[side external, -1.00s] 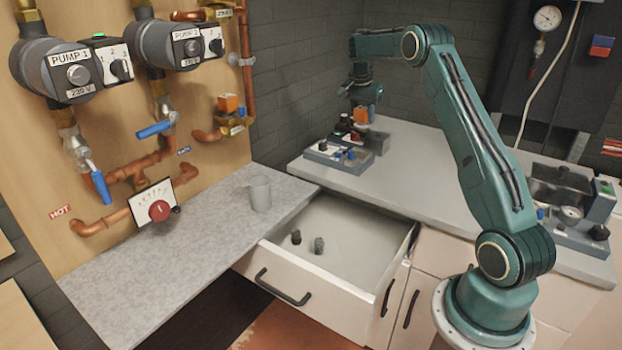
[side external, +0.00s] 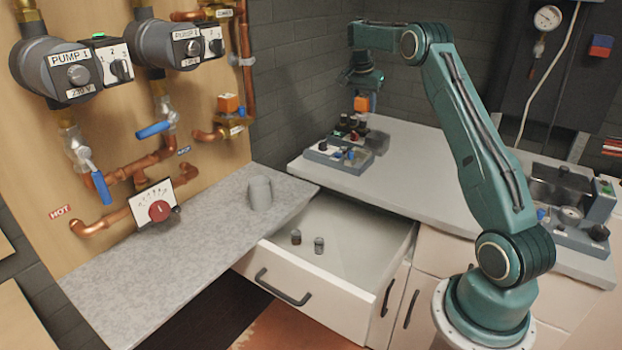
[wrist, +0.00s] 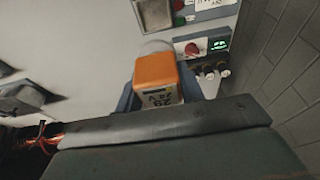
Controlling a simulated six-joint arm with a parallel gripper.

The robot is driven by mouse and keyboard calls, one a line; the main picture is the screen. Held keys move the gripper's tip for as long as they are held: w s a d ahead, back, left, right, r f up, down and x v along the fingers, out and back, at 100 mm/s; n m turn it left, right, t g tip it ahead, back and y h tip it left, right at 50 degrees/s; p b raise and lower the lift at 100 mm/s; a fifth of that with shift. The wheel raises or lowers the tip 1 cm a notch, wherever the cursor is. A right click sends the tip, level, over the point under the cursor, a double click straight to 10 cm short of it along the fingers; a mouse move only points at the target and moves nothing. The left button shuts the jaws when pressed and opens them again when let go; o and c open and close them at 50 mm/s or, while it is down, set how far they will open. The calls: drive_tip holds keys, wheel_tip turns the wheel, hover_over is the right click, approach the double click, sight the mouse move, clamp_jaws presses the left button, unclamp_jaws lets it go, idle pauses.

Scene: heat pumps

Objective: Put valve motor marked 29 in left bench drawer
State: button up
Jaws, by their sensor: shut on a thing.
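The valve motor (wrist: 157,80) is an orange block with a pale label reading 29 and 24 V, seen upside down in the wrist view. It also shows as a small orange block (side external: 361,104) in the side external view. My gripper (side external: 363,92) is shut on it and holds it above the back of the bench. The jaws are partly hidden behind the motor and wrist. The left bench drawer (side external: 362,245) is pulled open at the front and holds two small dark cylindrical parts (side external: 319,245) near its left side.
A grey unit with knobs (side external: 335,153) stands on the bench below my gripper, close to the brick wall. A grey cup (side external: 260,193) stands on the left worktop. Another orange motor (side external: 228,103) sits on the pipework. The bench middle is clear.

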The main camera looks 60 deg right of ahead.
sight(361, 99)
drive_tip(key=shift+r, duration=0.75)
drive_tip(key=shift+s+a+r+n, duration=0.1)
drive_tip(key=shift+a+r+n, duration=0.2)
drive_tip(key=shift+a, duration=0.4)
drive_tip(key=shift+a+r+n, duration=0.2)
drive_tip(key=shift+a+n, duration=0.1)
drive_tip(key=shift+a, duration=0.4)
drive_tip(key=s+a+n+t+y, duration=0.1)
drive_tip(key=s+a+n, duration=0.35)
drive_tip(key=a, duration=0.65)
drive_tip(key=s+a+n+t, duration=0.1)
drive_tip(key=s+a+n, duration=0.3)
drive_tip(key=a, duration=0.8)
wheel_tip(361, 99, down, 19)
drive_tip(key=shift+s+d+r+m, duration=0.15)
drive_tip(key=shift+s+d+m, duration=0.05)
drive_tip(key=shift+s+m, duration=0.15)
wheel_tip(361, 99, down, 16)
drive_tip(key=shift+f, duration=0.1)
